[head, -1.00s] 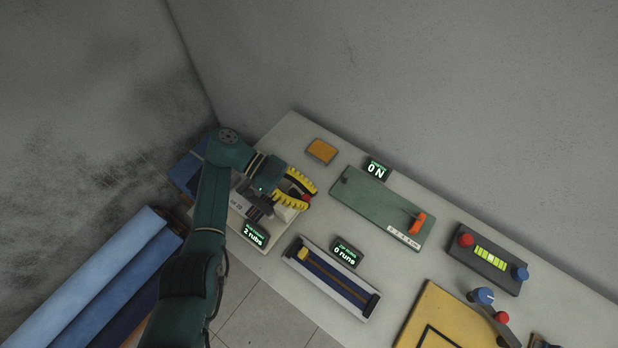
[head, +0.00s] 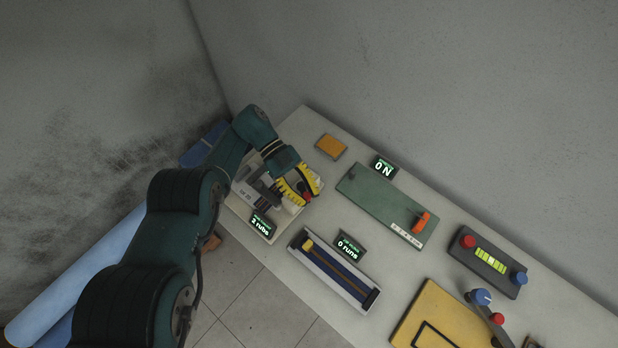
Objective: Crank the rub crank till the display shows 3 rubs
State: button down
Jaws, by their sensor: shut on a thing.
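The rub crank device stands on a pale base plate (head: 249,218) at the left end of the table. Its red knob (head: 307,197) shows between the yellow fingers of my gripper (head: 303,191), which is shut on it. The crank's arm is mostly hidden by my gripper. Dark parts of the device show just left of the fingers. The small rub display (head: 261,224) stands at the plate's front edge and seems to read 2 rubs, though the digit is small and tilted.
A tray with a yellow slider and a display reading 0 runs (head: 348,246) lies to the right. Behind it is a green board (head: 385,205) with an orange handle and a 0 N display (head: 384,167). An orange block (head: 331,146) lies near the back edge.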

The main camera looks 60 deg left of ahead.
jog(key=shift+s+r, duration=0.1)
dwell(0.3)
jog(key=c, duration=0.9)
grip_release()
jog(key=shift+a, duration=0.1)
jog(key=shift+p, duration=0.35)
